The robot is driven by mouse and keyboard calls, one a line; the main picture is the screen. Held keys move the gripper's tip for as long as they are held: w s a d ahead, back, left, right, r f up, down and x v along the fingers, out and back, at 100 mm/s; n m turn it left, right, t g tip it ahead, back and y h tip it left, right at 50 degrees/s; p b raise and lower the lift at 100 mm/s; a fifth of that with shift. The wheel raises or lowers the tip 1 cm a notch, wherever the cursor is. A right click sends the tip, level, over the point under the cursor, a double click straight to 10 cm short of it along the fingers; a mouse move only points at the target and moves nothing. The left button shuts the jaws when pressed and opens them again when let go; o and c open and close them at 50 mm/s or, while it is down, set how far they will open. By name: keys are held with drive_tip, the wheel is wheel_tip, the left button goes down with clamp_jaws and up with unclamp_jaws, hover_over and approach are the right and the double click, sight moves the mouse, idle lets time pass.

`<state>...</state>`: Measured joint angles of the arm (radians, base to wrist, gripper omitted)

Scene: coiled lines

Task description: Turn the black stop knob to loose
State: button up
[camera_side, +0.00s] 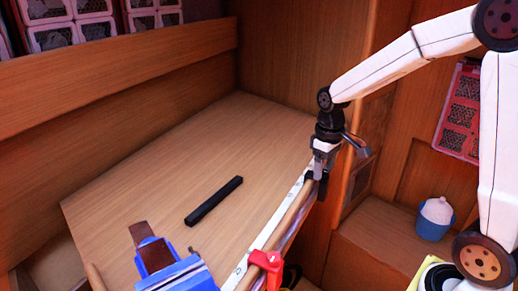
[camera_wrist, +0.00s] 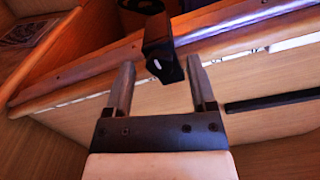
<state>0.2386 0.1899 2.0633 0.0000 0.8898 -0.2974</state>
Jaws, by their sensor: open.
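The black stop knob (camera_wrist: 160,48) shows in the wrist view as a dark block with a small white mark, at the wooden rail (camera_wrist: 90,72). In the side view a black piece, probably the stop (camera_side: 311,190), sits at the far end of the rail, partly hidden by my gripper. My gripper (camera_wrist: 161,60) is open and points at the knob; the knob lies between and just beyond the fingertips. I cannot tell if they touch. In the side view my gripper (camera_side: 318,168) is right above the rail's far end. No loose marking is readable.
A black bar (camera_side: 213,202) lies on the wooden bench top (camera_side: 130,195). A blue vise (camera_side: 178,273) and a red clamp (camera_side: 267,262) stand at the near end. A wooden wall rises close behind my gripper.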

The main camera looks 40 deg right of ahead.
sight(324, 172)
drive_tip(key=shift+r, duration=3.75)
drive_tip(key=shift+s+a+f, duration=0.1)
drive_tip(key=shift+a+f, duration=0.35)
drive_tip(key=s+a+f+t, duration=0.1)
drive_tip(key=s+a+f, duration=0.3)
drive_tip(key=f, duration=0.2)
drive_tip(key=s+a+f+t, duration=0.1)
drive_tip(key=s+a+f, duration=0.3)
drive_tip(key=f, duration=0.2)
drive_tip(key=shift+f+m+t, duration=0.3)
drive_tip(key=shift+f, duration=0.05)
